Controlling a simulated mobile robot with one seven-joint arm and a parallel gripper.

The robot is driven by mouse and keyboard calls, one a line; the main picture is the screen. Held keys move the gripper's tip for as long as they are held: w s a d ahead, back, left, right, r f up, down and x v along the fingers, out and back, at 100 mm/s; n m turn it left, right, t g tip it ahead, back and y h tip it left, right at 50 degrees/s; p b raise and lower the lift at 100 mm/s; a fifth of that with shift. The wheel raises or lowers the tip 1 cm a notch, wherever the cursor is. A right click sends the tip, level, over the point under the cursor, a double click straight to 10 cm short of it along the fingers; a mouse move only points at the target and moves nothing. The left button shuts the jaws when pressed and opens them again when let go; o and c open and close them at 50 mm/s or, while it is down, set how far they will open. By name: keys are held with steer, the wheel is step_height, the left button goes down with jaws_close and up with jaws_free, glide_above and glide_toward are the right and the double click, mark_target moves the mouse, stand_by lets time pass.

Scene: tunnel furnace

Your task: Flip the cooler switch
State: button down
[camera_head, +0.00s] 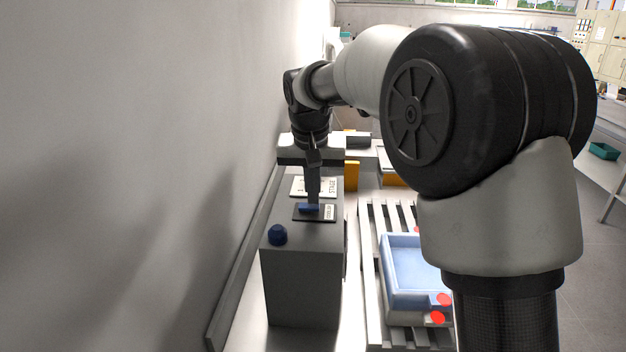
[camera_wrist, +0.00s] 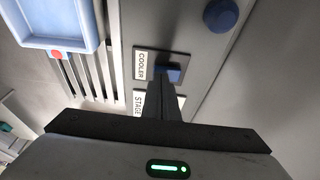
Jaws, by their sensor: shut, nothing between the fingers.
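The cooler switch (camera_head: 309,208) is a blue rocker on a dark plate, on top of a grey control box (camera_head: 300,285). In the wrist view the blue switch (camera_wrist: 174,73) sits beside a white label reading COOLER (camera_wrist: 141,66). My gripper (camera_head: 313,200) points down over the box, with its fingers shut and empty. The fingertips (camera_wrist: 168,84) are right at the switch, overlapping its edge in both views. I cannot tell whether they touch it.
A STAGE label (camera_wrist: 138,101) lies behind the cooler plate. A blue knob (camera_head: 278,235) stands at the box's front left corner. A light blue tray (camera_head: 389,290) rests on slats (camera_head: 371,260) to the right. A wall (camera_head: 130,170) runs close on the left.

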steer(key=shift+f, duration=0.25)
